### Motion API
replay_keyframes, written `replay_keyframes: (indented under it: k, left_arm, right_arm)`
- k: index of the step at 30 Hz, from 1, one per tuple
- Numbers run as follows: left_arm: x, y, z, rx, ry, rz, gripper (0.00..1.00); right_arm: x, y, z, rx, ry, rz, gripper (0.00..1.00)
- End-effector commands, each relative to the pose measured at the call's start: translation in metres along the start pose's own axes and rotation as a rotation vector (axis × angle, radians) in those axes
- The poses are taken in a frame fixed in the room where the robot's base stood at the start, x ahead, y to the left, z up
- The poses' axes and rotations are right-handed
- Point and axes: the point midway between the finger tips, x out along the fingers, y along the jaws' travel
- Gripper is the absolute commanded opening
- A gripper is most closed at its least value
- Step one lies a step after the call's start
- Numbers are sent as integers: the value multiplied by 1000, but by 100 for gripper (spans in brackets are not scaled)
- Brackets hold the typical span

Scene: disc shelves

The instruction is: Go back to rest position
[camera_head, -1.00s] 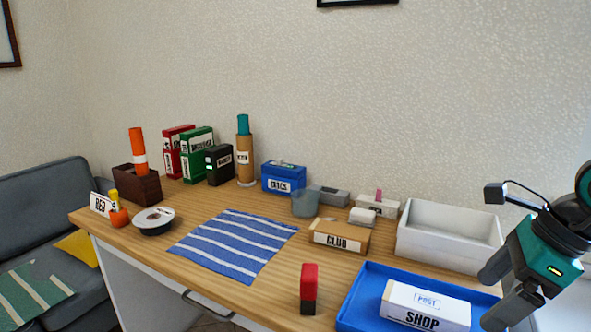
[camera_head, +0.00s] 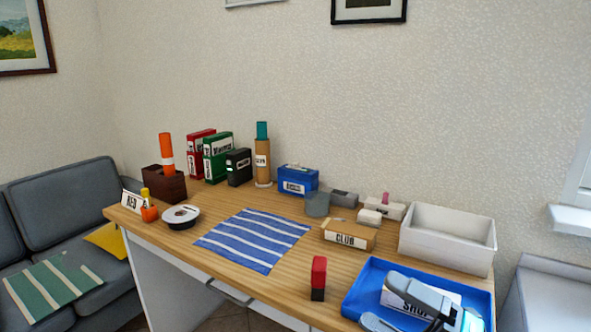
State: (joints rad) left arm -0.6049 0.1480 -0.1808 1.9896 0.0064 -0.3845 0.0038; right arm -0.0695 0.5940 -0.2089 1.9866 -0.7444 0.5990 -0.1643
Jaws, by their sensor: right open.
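My right gripper (camera_head: 381,298) is at the bottom right, its grey fingers apart and its teal body cut by the lower edge. It overlaps the blue tray (camera_head: 366,282) and hides part of the white SHOP box (camera_head: 393,301) lying in that tray. Nothing shows between the fingers. I cannot tell how high the gripper is above the box. My left gripper is out of view.
A white open bin (camera_head: 445,248) stands behind the tray. A red and black block (camera_head: 318,278) stands left of it, near the front edge. The CLUB box (camera_head: 348,236), a striped blue cloth (camera_head: 255,238) and several files and holders fill the wooden desk (camera_head: 275,285).

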Motion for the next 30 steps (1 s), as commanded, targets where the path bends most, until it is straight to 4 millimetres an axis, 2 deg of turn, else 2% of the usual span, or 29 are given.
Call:
replay_keyframes:
  k: [1, 3, 5, 7, 9, 13, 16, 19, 30]
  left_arm:
    - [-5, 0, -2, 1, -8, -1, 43]
    - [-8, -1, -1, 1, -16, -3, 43]
    - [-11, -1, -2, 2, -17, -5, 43]
    - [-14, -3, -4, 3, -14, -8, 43]
    - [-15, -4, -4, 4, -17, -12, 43]
    - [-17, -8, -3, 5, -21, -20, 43]
    - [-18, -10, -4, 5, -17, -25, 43]
    - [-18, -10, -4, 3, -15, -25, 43]
    - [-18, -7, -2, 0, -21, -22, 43]
  right_arm:
    - [-8, -12, 8, 178, -151, 28, 92]
    - [-26, -39, 20, 424, -370, 52, 92]
    - [-48, -70, 23, 636, -559, 56, 92]
    - [-78, -111, 14, 879, -772, 44, 92]
    - [-106, -147, -4, 1079, -946, 22, 92]
    - [-141, -192, -43, 1343, -1168, -20, 92]
    - [-156, -210, -66, 1459, -1264, -45, 92]
    - [-162, -218, -78, 1514, -1308, -58, 92]
    - [-163, -220, -80, 1521, -1315, -62, 92]
